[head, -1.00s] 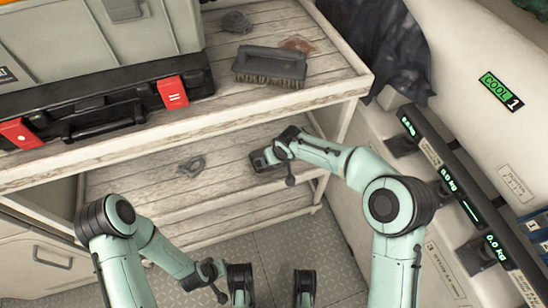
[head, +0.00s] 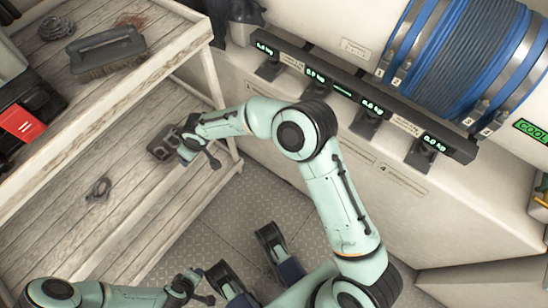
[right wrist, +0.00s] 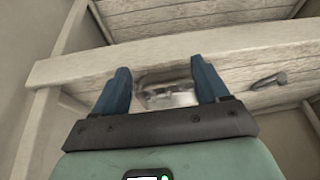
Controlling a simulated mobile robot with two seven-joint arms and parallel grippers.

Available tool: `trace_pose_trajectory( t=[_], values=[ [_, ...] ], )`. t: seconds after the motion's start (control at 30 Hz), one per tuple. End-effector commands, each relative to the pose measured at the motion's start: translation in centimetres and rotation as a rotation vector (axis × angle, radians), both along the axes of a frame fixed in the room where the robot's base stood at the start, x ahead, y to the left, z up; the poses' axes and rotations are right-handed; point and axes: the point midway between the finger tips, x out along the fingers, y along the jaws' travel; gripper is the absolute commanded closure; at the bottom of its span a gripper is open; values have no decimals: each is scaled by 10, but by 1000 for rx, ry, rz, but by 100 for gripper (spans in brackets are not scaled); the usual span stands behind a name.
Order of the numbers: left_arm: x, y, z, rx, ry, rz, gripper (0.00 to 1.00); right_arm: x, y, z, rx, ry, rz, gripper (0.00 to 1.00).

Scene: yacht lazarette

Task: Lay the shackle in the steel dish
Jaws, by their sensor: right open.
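The shackle (head: 98,188) is a small dark grey loop lying on the slatted middle shelf. It also shows at the right of the right wrist view (right wrist: 270,79). A shiny metal thing, which looks like the steel dish (right wrist: 165,90), lies on the shelf between my right fingers in the right wrist view, partly hidden. In the head view I cannot make it out clearly. My right gripper (head: 162,148) is open over the shelf's right end, apart from the shackle.
A brush (head: 107,52) and a coil of line (head: 55,27) lie on the upper shelf. A black case with a red latch (head: 22,122) is at the left edge. A rail with scale displays (head: 365,100) runs along the wall on the right. The shelf around the shackle is clear.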

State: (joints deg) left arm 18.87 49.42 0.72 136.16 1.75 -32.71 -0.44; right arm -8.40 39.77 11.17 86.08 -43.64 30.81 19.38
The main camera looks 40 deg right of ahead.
Motion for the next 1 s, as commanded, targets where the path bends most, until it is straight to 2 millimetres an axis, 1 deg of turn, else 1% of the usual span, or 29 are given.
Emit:
trace_pose_trajectory(
  t=[0.03, 0.07, 0.1, 0.17, 0.2, 0.27, 0.3, 0.37, 0.4, 0.5, 0.6, 0.67, 0.9, 0.97, 1.0],
  values=[
    [0, 0, 0, 0, 0, 0, 57, -18, -7, -28, 31, 48, -13, 26],
    [0, 0, 0, 0, 0, 0, 57, -30, -10, -45, 62, 74, -27, 26],
    [0, 0, 0, 0, 0, 0, 57, -50, -17, -71, 108, 114, -56, 26],
    [0, 0, 0, 0, 0, 0, 57, -86, -29, -109, 184, 169, -130, 26],
    [0, 0, 0, 0, 0, 0, 57, -111, -40, -132, 227, 201, -196, 26],
    [0, 0, 0, 0, 0, 0, 57, -149, -58, -160, 272, 233, -310, 26],
    [0, 0, 0, 0, 0, 0, 57, -174, -71, -175, 286, 247, -389, 26],
    [0, 0, 0, 0, 0, 0, 57, -208, -91, -192, 287, 261, -505, 26],
    [0, 0, 0, 0, 0, 0, 57, -230, -104, -200, 275, 267, -574, 26],
    [0, 0, 0, 0, 0, 0, 57, -271, -129, -211, 232, 273, -701, 26],
    [0, 0, 0, 0, 0, 0, 57, -293, -142, -214, 198, 271, -764, 26],
    [0, 0, 0, 0, 0, 0, 57, -298, -145, -214, 189, 270, -776, 26],
    [0, 0, 0, 0, 0, 0, 57, -298, -146, -214, 188, 268, -778, 26],
    [-1, -1, 2, -1, 3, -1, 57, -298, -145, -212, 189, 271, -777, 26],
    [-3, -1, 7, -4, 6, -3, 57, -300, -144, -207, 190, 275, -775, 26]
  ],
)
